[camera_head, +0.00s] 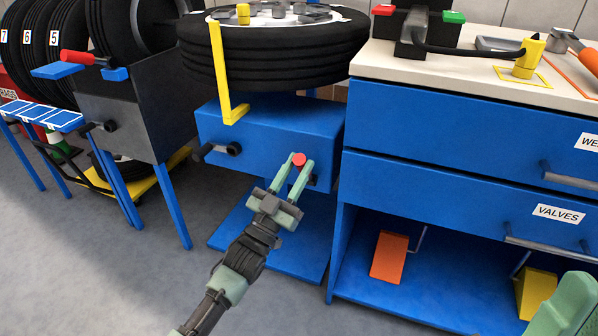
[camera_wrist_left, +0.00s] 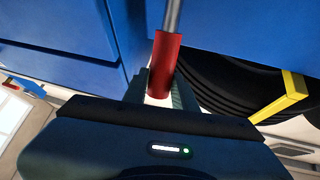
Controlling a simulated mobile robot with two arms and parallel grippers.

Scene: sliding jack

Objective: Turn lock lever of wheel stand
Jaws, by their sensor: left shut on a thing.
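My left gripper (camera_head: 298,168) is shut on this red grip, with one finger on each side. In the left wrist view the red grip (camera_wrist_left: 165,62) sits between the fingers, and its metal rod (camera_wrist_left: 173,15) runs up out of the picture. The rod's joint with the stand is mostly hidden in the head view.
A blue cabinet (camera_head: 440,120) stands close on the right, with orange (camera_head: 389,257) and yellow (camera_head: 536,292) wedges on its lower shelf. A dark crank handle (camera_head: 217,150) sticks out left on the stand. A yellow bracket (camera_head: 222,75) rises beside the tires. Grey floor is clear in front.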

